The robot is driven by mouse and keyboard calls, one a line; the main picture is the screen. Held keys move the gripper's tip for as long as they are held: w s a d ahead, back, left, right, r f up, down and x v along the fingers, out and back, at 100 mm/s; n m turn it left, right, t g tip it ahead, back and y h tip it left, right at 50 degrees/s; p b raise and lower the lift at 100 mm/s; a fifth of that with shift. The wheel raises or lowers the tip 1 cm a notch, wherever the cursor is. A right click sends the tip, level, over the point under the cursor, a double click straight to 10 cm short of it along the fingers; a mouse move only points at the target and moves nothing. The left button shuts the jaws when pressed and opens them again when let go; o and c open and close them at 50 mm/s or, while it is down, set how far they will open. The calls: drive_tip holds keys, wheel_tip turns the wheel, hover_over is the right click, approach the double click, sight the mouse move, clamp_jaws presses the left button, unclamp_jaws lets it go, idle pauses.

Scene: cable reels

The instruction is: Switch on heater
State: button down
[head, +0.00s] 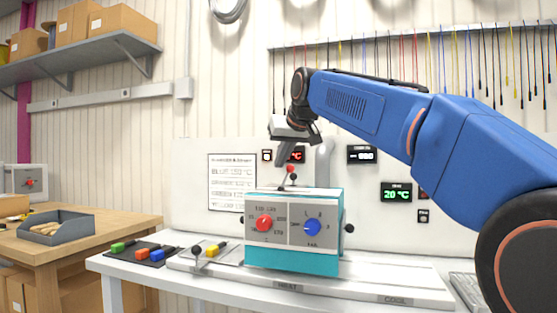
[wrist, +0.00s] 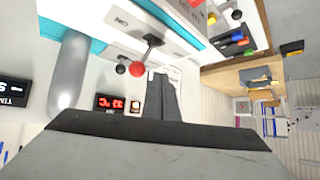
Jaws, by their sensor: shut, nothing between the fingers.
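The machine (head: 264,258) is a teal box with a grey front, standing on the white bench. It has a red dial (head: 264,223) and a blue dial (head: 312,227). A lever with a red ball (head: 291,169) rises from its top; in the wrist view the red ball (wrist: 137,68) is on a dark stem, with a label like "ON" (wrist: 122,22) near its base. My gripper (head: 280,162) is shut and empty, just left of and above the red ball in the head view. The fingers (wrist: 165,97) appear beside the ball; I cannot tell whether they touch it.
A red temperature display (wrist: 110,103) and a small lit orange indicator (wrist: 136,106) are on the back panel, near a grey cylinder (wrist: 72,75). A green display reads 20 °C (head: 396,193). Coloured blocks (head: 140,250) lie at the bench's left. A grey tray (head: 56,228) sits on the wooden table.

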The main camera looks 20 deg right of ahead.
drive_tip(key=shift+a, duration=0.15)
drive_tip(key=shift+w+a+f, duration=0.3)
drive_tip(key=shift+w+a, duration=0.1)
drive_tip(key=shift+a, duration=0.05)
idle(0.3)
